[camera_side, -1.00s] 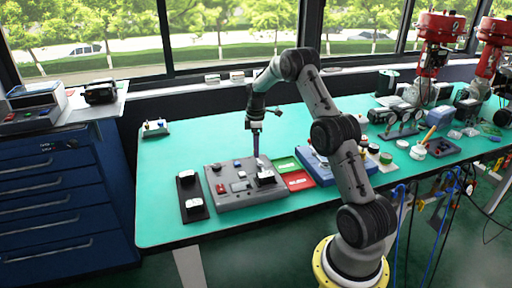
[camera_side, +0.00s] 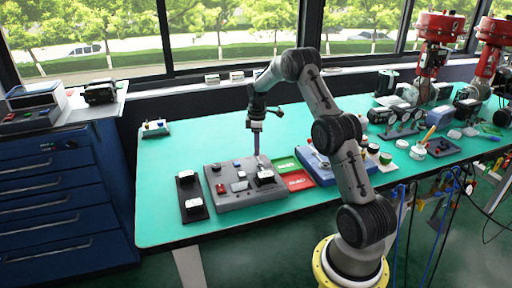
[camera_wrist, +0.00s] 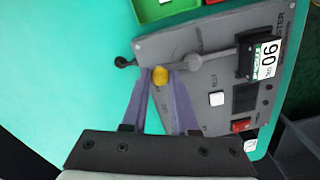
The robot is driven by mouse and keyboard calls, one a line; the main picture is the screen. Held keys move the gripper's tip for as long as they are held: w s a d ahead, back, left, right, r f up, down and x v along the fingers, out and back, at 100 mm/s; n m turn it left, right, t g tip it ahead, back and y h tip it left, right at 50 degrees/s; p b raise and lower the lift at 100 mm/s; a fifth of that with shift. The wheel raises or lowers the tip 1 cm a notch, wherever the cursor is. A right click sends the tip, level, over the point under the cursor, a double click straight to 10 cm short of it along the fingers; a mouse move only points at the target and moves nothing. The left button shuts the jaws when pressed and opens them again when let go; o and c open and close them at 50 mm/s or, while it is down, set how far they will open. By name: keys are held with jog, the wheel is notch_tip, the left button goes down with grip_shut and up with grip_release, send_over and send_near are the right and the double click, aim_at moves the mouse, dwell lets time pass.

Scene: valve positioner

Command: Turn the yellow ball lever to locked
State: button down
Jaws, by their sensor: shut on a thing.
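The yellow ball (camera_wrist: 160,76) of the lever sits between the purple fingers of my gripper (camera_wrist: 162,73) in the wrist view, and the gripper is shut on it. A grey lever bar (camera_wrist: 215,57) runs from near the fingertips to a black block with a white "90" label (camera_wrist: 268,58). The lever is on a grey valve positioner panel (camera_wrist: 215,125). In the side view my gripper (camera_side: 257,153) points down at the back of the panel (camera_side: 235,197), near its right end. The ball is too small to make out there.
A white button (camera_wrist: 217,99) and a red switch (camera_wrist: 242,125) are on the panel. Green (camera_side: 285,164) and red (camera_side: 297,180) trays lie right of it. A dark plate with white-topped parts (camera_side: 193,205) is at its left.

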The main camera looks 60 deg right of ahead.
aim_at(270, 162)
jog(key=m, duration=0.1)
jog(key=s+m, duration=0.1)
jog(key=shift+d+m, duration=0.3)
jog(key=m, duration=0.1)
jog(key=s+m, duration=0.1)
jog(key=m, duration=0.1)
jog(key=shift+s+d+m, duration=0.2)
jog(key=shift+d+m, duration=0.05)
jog(key=shift+m, duration=0.05)
jog(key=s+m, duration=0.1)
jog(key=m, duration=0.2)
jog(key=shift+s+r, duration=0.1)
jog(key=shift+s, duration=0.1)
jog(key=shift+s+a+m, duration=0.1)
jog(key=shift+s+m, duration=0.2)
jog(key=shift+m, duration=0.6)
jog(key=shift+s+a+m, duration=0.1)
jog(key=shift+s+m, duration=0.2)
jog(key=shift+m, duration=0.6)
jog(key=c, duration=0.7)
grip_release()
notch_tip(270, 162, up, 14)
jog(key=shift+f, duration=0.15)
